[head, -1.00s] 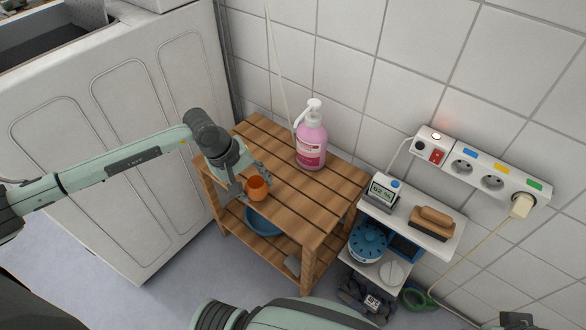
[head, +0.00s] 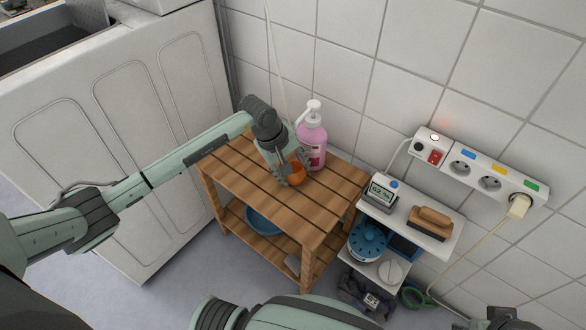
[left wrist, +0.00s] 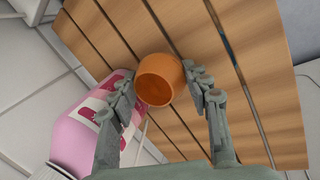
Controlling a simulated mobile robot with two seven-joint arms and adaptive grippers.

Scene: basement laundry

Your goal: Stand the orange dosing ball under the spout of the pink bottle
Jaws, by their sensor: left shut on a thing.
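The orange dosing ball (head: 297,173) is a small open cup. My left gripper (head: 291,176) is shut on it, at the slatted wooden table's top, in front of the pink bottle. In the left wrist view the ball (left wrist: 160,79) sits between the two fingers (left wrist: 161,98), its opening toward the camera. The pink bottle (head: 312,143) stands upright behind and slightly right of the ball, its white pump spout (head: 305,112) pointing left. In the wrist view the bottle (left wrist: 83,135) is close to one finger. I cannot tell whether the ball touches the tabletop.
The wooden table (head: 310,210) has free room at its front and left. A white shelf (head: 440,232) to its right holds a display device (head: 382,192) and a brush (head: 431,222). A blue basin (head: 262,221) is on the lower shelf. Tiled wall stands behind.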

